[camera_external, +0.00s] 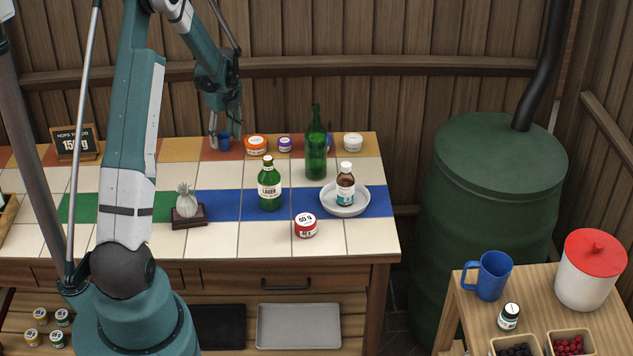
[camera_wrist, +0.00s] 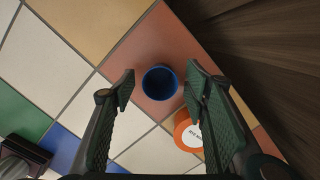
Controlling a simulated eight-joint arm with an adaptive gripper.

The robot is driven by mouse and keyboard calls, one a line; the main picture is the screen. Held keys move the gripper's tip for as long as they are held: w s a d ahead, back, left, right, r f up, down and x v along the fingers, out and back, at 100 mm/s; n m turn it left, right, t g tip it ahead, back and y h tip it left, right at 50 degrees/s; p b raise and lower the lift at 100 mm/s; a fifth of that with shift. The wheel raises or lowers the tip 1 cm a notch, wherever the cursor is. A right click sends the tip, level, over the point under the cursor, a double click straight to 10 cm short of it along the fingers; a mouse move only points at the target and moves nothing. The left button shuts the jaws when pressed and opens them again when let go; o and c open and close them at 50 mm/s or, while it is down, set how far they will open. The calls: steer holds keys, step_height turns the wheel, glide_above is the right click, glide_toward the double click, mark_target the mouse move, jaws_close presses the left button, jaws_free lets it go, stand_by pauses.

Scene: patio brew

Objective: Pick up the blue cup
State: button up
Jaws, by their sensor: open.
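A small blue cup (camera_external: 223,141) stands at the back of the tiled counter, upright, on a reddish tile. In the wrist view the blue cup (camera_wrist: 160,83) is seen from above, its round opening between my two fingers. My gripper (camera_external: 226,132) is open above and around the cup at the back of the counter. In the wrist view my gripper (camera_wrist: 160,75) shows a gap on each side of the cup. A larger blue mug (camera_external: 487,276) with a handle stands on the wooden side table at right.
An orange-labelled jar (camera_external: 256,146) stands just right of the cup, also in the wrist view (camera_wrist: 187,131). A green bottle (camera_external: 269,187), a tall bottle (camera_external: 316,150) and a white bowl (camera_external: 360,203) with a brown bottle stand further right. The wooden wall (camera_external: 330,40) is close behind.

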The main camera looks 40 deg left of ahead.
steer(key=shift+a+f, duration=0.1)
steer(key=shift+f, duration=0.6)
steer(key=c, duration=0.8)
